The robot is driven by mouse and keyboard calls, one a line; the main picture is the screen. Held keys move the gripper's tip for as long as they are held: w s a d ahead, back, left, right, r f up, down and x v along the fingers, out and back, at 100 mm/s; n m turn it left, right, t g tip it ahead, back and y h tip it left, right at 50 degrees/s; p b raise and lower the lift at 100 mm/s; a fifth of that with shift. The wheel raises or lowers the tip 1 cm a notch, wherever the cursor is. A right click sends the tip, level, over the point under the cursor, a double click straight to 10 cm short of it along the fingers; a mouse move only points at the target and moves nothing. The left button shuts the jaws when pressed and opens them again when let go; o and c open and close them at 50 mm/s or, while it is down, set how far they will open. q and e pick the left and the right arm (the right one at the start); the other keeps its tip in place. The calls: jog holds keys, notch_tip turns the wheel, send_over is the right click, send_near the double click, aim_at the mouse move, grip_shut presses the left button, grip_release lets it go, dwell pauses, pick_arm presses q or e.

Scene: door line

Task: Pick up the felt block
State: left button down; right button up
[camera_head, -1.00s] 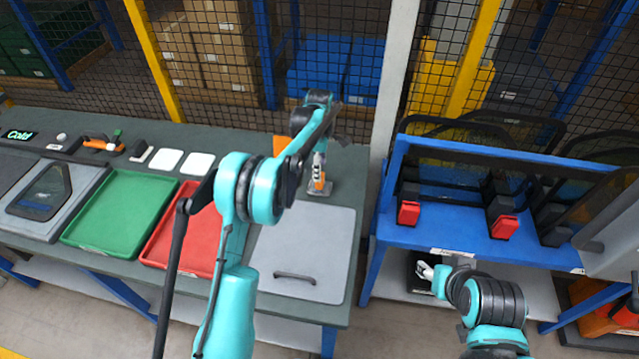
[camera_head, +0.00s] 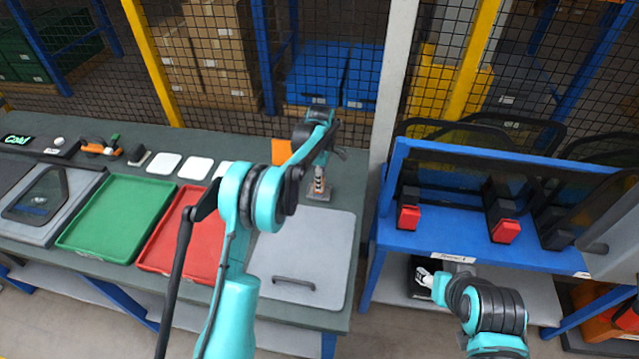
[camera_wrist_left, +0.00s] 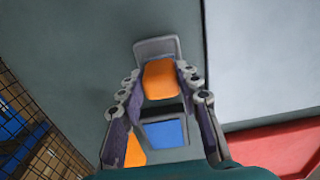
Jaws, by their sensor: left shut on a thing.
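The felt block appears to be the grey piece with an orange upper part (camera_wrist_left: 160,80), between the fingertips of my left gripper (camera_wrist_left: 160,84) in the left wrist view. The gripper is shut on it. In the head view my left gripper (camera_head: 319,180) points down at the back of the bench, and the block's grey base (camera_head: 319,195) shows below the fingers. I cannot tell whether the base is clear of the bench. My right gripper (camera_head: 425,277) is low by the blue stand; its jaw state is unclear.
An orange piece (camera_head: 281,151) and a dark-edged blue square (camera_wrist_left: 165,133) are close to the left gripper. A grey panel (camera_head: 305,245) lies in front, with a red tray (camera_head: 180,235) and green tray (camera_head: 115,215) to the left. A mesh fence (camera_head: 220,60) stands behind.

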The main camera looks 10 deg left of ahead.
pick_arm(q)
jog(key=shift+r, duration=0.5)
jog(key=s+d+r+p, duration=0.2)
jog(key=d+r+p, duration=0.1)
jog(key=d+r, duration=0.7)
jog(key=shift+s+d+p, duration=0.3)
jog(key=shift+d+p, duration=0.05)
jog(key=shift+d, duration=0.35)
jog(key=c, duration=2.1)
grip_release()
jog(key=shift+o, duration=0.2)
